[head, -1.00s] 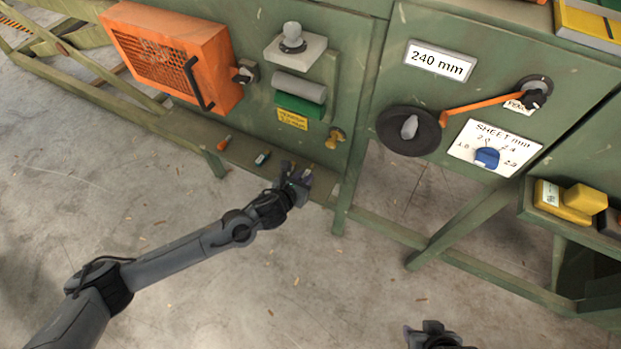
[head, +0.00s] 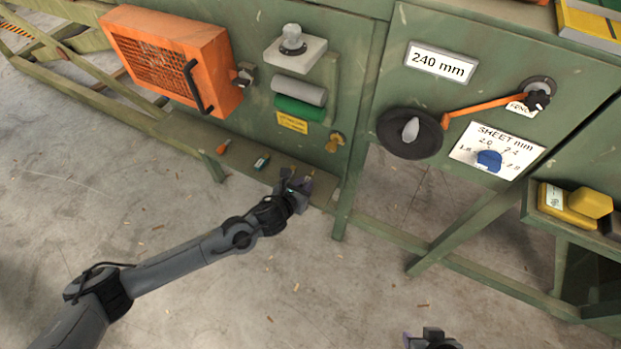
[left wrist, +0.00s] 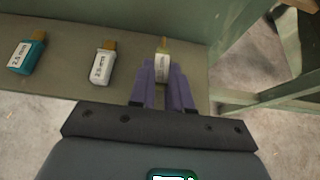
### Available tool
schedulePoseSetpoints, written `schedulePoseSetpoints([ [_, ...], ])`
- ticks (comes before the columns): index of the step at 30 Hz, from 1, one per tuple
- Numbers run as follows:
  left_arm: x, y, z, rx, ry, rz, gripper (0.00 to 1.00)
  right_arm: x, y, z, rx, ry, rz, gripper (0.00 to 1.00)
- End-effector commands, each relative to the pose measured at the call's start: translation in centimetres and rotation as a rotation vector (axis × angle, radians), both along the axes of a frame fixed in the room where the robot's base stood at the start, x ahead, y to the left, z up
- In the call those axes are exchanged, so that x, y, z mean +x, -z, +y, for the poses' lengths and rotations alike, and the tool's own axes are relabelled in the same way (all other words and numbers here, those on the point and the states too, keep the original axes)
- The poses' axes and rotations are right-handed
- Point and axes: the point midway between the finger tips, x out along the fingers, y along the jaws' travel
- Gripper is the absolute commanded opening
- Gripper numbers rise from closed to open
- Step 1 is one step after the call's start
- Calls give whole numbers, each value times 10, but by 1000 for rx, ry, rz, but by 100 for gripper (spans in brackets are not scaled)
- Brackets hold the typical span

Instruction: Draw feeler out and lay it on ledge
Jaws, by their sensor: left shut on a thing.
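My left gripper (head: 300,190) is at the front edge of the green ledge (head: 238,156). The teal one also shows in the head view (head: 262,161). My right gripper (head: 430,340) is partly cut off at the bottom edge.
An orange item (head: 222,146) lies further left on the ledge. Above are an orange grille box (head: 165,58), a green roller (head: 300,108) and a brass knob (head: 334,142). A machine leg (head: 345,205) stands right of the left gripper. Open floor lies in front.

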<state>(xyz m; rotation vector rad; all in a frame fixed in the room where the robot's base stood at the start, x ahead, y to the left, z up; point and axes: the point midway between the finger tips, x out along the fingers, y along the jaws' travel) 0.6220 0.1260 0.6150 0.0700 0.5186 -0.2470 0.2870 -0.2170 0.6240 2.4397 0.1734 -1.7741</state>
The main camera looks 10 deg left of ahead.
Motion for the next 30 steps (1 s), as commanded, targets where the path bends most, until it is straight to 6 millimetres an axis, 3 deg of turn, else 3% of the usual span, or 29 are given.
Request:
schedulePoseSetpoints([
  [24,0,14,0,0,0,-1,0,0,11,-2,-7,-5,0,43],
  [25,0,14,0,0,0,-1,22,0,11,-2,-7,-4,0,43],
  [30,0,14,0,0,0,-1,48,0,11,-1,-3,-2,1,43],
])
